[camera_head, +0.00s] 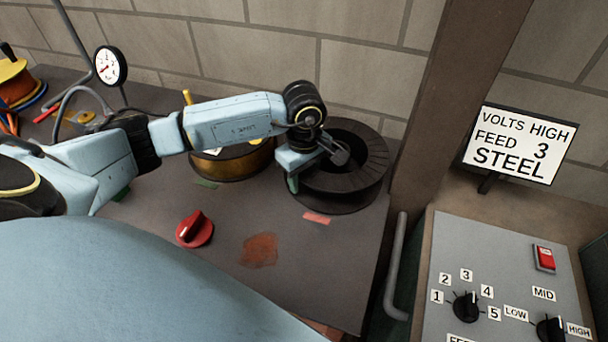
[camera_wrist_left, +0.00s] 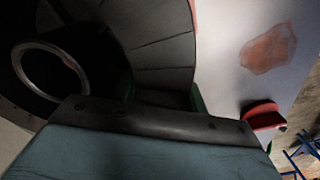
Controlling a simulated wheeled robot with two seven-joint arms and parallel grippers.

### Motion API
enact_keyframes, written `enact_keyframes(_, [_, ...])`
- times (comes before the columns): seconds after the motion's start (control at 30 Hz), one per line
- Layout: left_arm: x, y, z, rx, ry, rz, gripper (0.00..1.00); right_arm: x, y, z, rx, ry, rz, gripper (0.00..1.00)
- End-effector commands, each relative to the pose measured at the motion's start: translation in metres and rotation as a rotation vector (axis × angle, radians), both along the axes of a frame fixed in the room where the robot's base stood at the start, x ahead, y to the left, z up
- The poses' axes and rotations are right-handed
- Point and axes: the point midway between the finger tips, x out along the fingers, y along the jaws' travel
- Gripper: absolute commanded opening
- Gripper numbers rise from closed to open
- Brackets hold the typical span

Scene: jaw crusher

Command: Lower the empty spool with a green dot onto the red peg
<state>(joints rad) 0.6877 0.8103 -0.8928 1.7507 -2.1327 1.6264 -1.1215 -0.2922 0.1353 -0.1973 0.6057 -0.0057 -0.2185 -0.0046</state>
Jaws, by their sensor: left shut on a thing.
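A large black spool (camera_head: 360,182) with a ribbed flange is at the back right of the grey bench in the head view. My left gripper (camera_head: 316,164) is over its left side and shut on it. In the left wrist view the spool's dark flange (camera_wrist_left: 150,40) lies between the green-edged fingers (camera_wrist_left: 160,95), and its pale hub ring (camera_wrist_left: 22,72) shows at left. A small reddish spot shows inside the ring; I cannot tell if it is the red peg. No green dot shows. Whether the spool is seated or raised is unclear. My right gripper is not in view.
A gold-wound spool (camera_head: 235,165) on a yellow peg stands behind my left arm. A red strip (camera_head: 316,218) lies before the spool. A brown post (camera_head: 455,90) stands close right.

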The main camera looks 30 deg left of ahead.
Motion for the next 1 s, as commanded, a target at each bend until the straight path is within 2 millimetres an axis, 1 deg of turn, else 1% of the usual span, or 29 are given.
enact_keyframes(0.03, [0.001, 0.000, 0.001, -0.001, -0.003, 0.000, 0.44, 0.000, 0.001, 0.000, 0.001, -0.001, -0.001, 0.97])
enact_keyframes(0.2, [0.001, 0.000, 0.001, -0.001, -0.002, 0.000, 0.66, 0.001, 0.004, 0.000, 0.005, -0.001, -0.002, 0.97])
enact_keyframes(0.23, [0.000, 0.000, 0.001, -0.001, -0.002, 0.000, 0.68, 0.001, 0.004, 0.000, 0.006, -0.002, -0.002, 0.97])
enact_keyframes(0.47, [0.000, 0.000, 0.000, 0.001, 0.002, 0.000, 0.68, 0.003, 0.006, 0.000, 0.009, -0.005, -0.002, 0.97])
enact_keyframes(0.57, [0.000, 0.000, 0.004, 0.000, 0.000, 0.000, 0.68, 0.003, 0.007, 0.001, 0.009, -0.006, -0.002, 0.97])
enact_keyframes(0.67, [0.001, 0.001, 0.017, 0.000, -0.002, 0.000, 0.68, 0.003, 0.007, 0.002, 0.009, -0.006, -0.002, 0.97])
enact_keyframes(0.77, [0.001, 0.000, 0.037, 0.000, -0.005, -0.001, 0.68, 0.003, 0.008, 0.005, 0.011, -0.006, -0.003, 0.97])
enact_keyframes(1.0, [0.001, 0.000, 0.092, -0.001, -0.006, 0.000, 0.68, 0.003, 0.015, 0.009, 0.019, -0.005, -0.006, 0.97])
